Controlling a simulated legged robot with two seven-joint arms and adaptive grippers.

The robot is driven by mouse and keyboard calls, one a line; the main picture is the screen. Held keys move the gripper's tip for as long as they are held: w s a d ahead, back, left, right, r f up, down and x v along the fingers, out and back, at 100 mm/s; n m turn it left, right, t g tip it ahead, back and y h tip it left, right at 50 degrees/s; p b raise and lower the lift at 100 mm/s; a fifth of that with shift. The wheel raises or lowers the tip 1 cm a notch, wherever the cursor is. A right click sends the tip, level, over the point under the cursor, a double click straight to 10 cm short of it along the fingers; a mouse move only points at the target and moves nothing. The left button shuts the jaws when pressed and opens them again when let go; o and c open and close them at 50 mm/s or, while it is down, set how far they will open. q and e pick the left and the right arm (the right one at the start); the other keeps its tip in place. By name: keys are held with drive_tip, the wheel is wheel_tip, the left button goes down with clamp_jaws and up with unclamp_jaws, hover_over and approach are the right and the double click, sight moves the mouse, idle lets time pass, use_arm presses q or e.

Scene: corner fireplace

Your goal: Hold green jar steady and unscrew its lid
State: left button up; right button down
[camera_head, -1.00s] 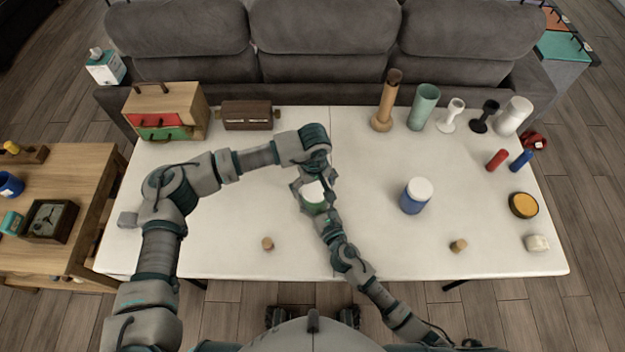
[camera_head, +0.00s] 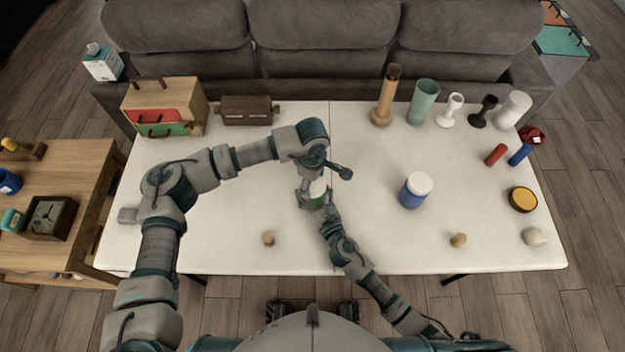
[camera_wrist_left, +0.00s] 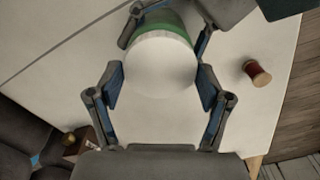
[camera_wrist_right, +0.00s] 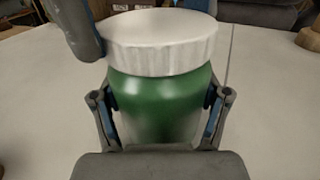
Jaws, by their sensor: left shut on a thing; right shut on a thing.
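The green jar (camera_wrist_right: 160,110) stands upright in the right wrist view, with its wide white lid (camera_wrist_right: 160,42) on top. My right gripper (camera_wrist_right: 160,100) is shut on the jar's body, one finger on each side. My left gripper (camera_wrist_left: 160,85) comes from above and is shut on the white lid (camera_wrist_left: 160,62), its fingers at opposite edges. In the head view the jar (camera_head: 317,202) is between both grippers near the table's middle, partly hidden by them. The lid looks level on the jar; I cannot tell how far it is turned.
The white table (camera_head: 370,240) is mostly clear around the jar. A blue jar with a white lid (camera_head: 414,190) stands to the right. Small corks (camera_head: 268,239) lie near the front. Vases and cups (camera_head: 424,102) stand at the back right, a wooden drawer box (camera_head: 163,108) at the back left.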

use_arm(q)
drive_tip(key=n, duration=0.5)
drive_tip(key=shift+a+f+n, duration=0.15)
drive_tip(key=shift+a+n, duration=0.15)
drive_tip(key=shift+a, duration=0.1)
use_arm(e)
drive_tip(key=shift+w+d, duration=0.1)
use_arm(q)
drive_tip(key=n, duration=0.2)
drive_tip(key=shift+n, duration=0.4)
drive_tip(key=n, duration=0.5)
drive_tip(key=shift+a, duration=0.1)
drive_tip(key=n, duration=0.2)
drive_tip(key=shift+n, duration=0.4)
drive_tip(key=n, duration=0.5)
use_arm(e)
drive_tip(key=shift+d, duration=0.1)
use_arm(q)
drive_tip(key=n, duration=0.5)
drive_tip(key=shift+n, duration=0.4)
drive_tip(key=shift+s+r, duration=0.15)
drive_tip(key=shift+r, duration=0.05)
use_arm(e)
drive_tip(key=shift+w+f, duration=0.1)
